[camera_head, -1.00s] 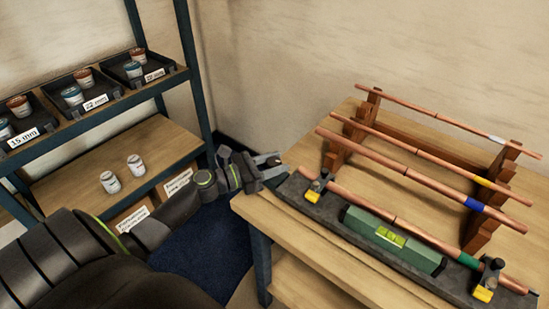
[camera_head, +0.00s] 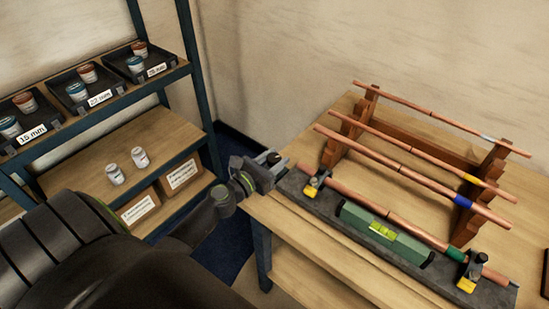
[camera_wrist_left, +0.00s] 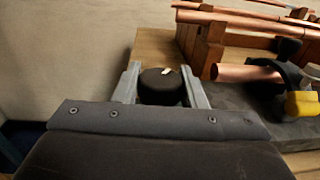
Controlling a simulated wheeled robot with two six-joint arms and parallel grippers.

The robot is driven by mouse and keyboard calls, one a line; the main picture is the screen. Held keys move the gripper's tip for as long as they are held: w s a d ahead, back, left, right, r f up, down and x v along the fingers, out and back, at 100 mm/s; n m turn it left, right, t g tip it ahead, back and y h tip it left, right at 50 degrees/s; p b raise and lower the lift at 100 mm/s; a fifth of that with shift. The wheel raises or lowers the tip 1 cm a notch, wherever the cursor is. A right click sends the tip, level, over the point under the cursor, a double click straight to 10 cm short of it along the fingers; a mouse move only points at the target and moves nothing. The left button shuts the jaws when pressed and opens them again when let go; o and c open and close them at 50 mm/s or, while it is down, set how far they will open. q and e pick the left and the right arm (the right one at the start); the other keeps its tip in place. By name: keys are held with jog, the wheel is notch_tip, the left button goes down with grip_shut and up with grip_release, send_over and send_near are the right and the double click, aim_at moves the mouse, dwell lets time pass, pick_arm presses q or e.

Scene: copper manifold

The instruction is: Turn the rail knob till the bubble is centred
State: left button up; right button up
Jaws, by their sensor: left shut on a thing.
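My left gripper (camera_head: 273,159) is at the left end of the dark rail (camera_head: 318,214), by the table's corner. In the left wrist view the gripper (camera_wrist_left: 162,90) has its two fingers on either side of the round black rail knob (camera_wrist_left: 160,86), shut on it. The knob has a white mark on top. A green spirit level (camera_head: 408,247) lies along the rail. Its yellow-green vial (camera_head: 382,229) faces up, but the bubble is too small to place surely. A copper pipe (camera_head: 404,221) lies in the rail's clamps behind the level. My right gripper is out of view.
A wooden rack (camera_head: 338,142) holding several copper pipes stands behind the rail. Yellow-and-black clamps stand near the rail's left (camera_head: 313,186) and right (camera_head: 470,270) ends. A shelf (camera_head: 150,140) with cups and trays stands left, across a floor gap.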

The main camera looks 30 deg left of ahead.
pick_arm(q)
jog(key=o, duration=1)
jog(key=s+b, duration=0.1)
jog(key=s, duration=0.1)
jog(key=s+a+b, duration=0.1)
jog(key=s, duration=0.2)
jog(key=s+b, duration=0.1)
jog(key=s, duration=0.2)
jog(key=shift+s+a+f+b, duration=0.15)
jog(key=shift+s+f+b, duration=0.1)
jog(key=shift+f+b, duration=0.1)
jog(key=shift+s+a+r+b, duration=0.1)
jog(key=shift+s+a+b, duration=0.1)
jog(key=shift+s+b, duration=1.3)
jog(key=shift+s+a+r+b, duration=0.15)
jog(key=shift+s+a+b, duration=0.05)
jog(key=shift+s+b, duration=1.3)
jog(key=shift+s+a+r+b, duration=0.1)
jog(key=shift+s+a+b, duration=0.1)
jog(key=shift+s+b, duration=1.3)
jog(key=shift+w, duration=0.15)
